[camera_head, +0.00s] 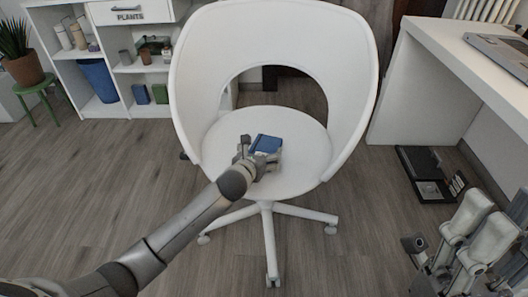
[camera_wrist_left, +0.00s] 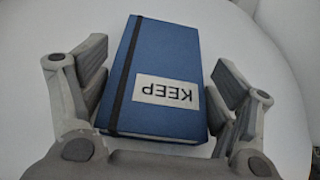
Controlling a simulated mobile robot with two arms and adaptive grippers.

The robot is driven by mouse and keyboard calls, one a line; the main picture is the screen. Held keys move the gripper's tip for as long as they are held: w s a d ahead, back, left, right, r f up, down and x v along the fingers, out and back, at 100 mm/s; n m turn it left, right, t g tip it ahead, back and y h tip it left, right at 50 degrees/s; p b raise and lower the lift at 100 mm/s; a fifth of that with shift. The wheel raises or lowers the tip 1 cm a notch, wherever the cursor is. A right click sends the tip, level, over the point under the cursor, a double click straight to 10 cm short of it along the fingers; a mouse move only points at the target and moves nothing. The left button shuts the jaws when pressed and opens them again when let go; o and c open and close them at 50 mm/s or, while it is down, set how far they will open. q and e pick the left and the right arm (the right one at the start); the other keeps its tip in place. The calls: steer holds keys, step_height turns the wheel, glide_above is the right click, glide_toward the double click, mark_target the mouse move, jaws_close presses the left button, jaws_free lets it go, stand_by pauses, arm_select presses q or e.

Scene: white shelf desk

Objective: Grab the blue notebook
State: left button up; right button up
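The blue notebook (camera_head: 266,144) lies on the seat of the white chair (camera_head: 225,125). In the left wrist view the notebook (camera_wrist_left: 165,50) has a dark elastic band along its left side and a white "KEEP" label that appears upside down. My left gripper (camera_head: 258,158) is at the near end of the notebook. In the left wrist view its fingers (camera_wrist_left: 162,105) stand apart on either side of the notebook; firm contact does not show. My right gripper (camera_head: 424,262) is at the lower right, away from the chair; its fingers are too unclear to read.
A white shelf (camera_head: 125,65) and potted plant (camera_head: 22,55) are at left.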

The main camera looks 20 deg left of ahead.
arm_select(q)
steer(key=shift+f, duration=0.1)
steer(key=c, duration=0.5)
steer(key=shift+c, duration=0.2)
